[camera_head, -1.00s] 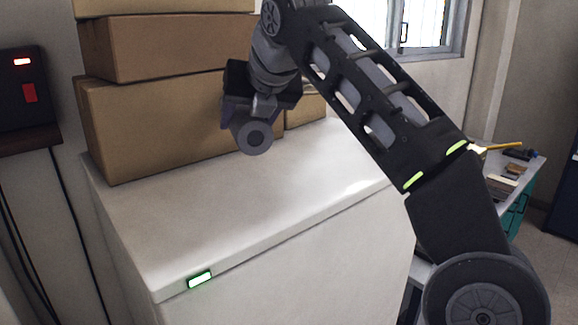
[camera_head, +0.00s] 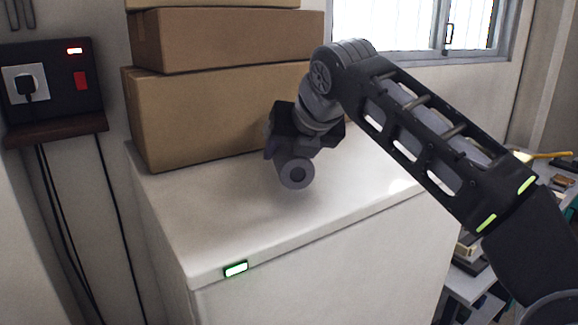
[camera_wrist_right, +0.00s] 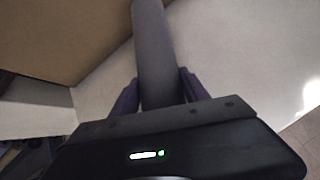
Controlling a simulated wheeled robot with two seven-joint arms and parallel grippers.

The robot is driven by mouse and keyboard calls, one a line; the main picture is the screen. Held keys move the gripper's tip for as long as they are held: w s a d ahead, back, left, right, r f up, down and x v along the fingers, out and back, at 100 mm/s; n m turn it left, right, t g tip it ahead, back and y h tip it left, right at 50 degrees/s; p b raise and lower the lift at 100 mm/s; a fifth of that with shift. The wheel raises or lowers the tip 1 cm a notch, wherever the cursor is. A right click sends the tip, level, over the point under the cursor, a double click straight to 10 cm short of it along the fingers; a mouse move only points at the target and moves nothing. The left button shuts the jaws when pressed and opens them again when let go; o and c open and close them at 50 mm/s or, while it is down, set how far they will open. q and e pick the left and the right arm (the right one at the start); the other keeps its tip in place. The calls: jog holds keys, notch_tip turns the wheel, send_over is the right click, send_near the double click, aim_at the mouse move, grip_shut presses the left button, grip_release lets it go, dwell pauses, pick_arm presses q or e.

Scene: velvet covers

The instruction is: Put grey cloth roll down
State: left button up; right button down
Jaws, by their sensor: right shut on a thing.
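In the right wrist view the roll (camera_wrist_right: 153,50) runs up the picture between the two purple-grey fingers of my right gripper (camera_wrist_right: 160,92). A faint shadow lies below the roll; whether it touches the white top I cannot tell. My left gripper is not in view.
Stacked cardboard boxes (camera_head: 200,117) stand at the back of the white top, close behind my right gripper. The top is clear at the front and right. A wall socket panel (camera_head: 52,80) is at the left. A cluttered shelf (camera_head: 475,275) stands at the right.

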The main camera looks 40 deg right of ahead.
jog(key=shift+f, duration=1.4)
jog(key=shift+f, duration=0.2)
jog(key=c, duration=0.6)
grip_release()
jog(key=shift+o, duration=0.2)
